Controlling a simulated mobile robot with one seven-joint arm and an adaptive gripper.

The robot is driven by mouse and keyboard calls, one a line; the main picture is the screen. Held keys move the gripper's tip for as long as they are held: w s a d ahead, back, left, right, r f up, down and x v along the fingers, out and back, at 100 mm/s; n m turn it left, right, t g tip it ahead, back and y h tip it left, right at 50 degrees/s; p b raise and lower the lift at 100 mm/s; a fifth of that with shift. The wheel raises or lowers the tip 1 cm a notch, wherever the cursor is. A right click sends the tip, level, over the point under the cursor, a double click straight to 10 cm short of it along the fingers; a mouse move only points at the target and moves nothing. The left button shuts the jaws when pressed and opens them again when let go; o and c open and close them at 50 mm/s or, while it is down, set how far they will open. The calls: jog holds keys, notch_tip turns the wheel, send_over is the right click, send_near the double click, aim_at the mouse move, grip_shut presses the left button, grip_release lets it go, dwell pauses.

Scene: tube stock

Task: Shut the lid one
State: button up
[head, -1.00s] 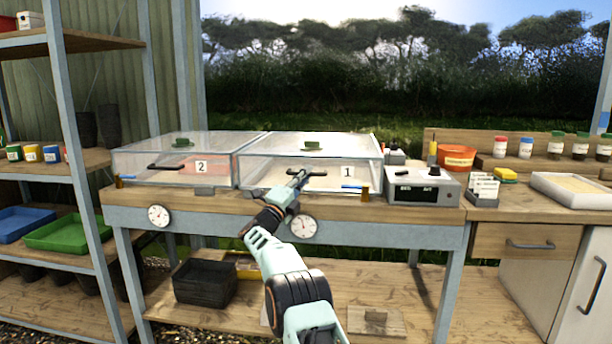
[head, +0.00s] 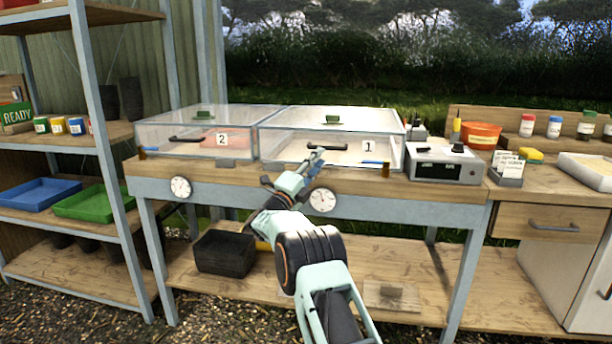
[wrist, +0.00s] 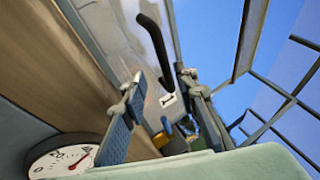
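The clear case marked 1 (head: 290,147) stands on the bench, right of the case marked 2 (head: 190,143). Its clear lid (head: 290,119) lies flat across the top, level with the other lid; I cannot make out whether a small gap remains. A black bar handle (head: 341,148) is on its front, left of the label; it also shows in the wrist view (wrist: 155,47). My gripper (head: 317,157) is just in front of this case, close to the handle's left end. In the wrist view my fingers (wrist: 162,108) are apart with nothing between them, and the handle is beyond them.
A blue strip with a brown knob (head: 386,169) sits at the case's lower right corner. A grey instrument (head: 437,168) stands to the right. A round dial (head: 323,201) is on the bench front below my gripper. A shelf rack (head: 95,90) stands left.

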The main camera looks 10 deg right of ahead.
jog(key=v, duration=0.7)
jog(key=shift+f, duration=0.1)
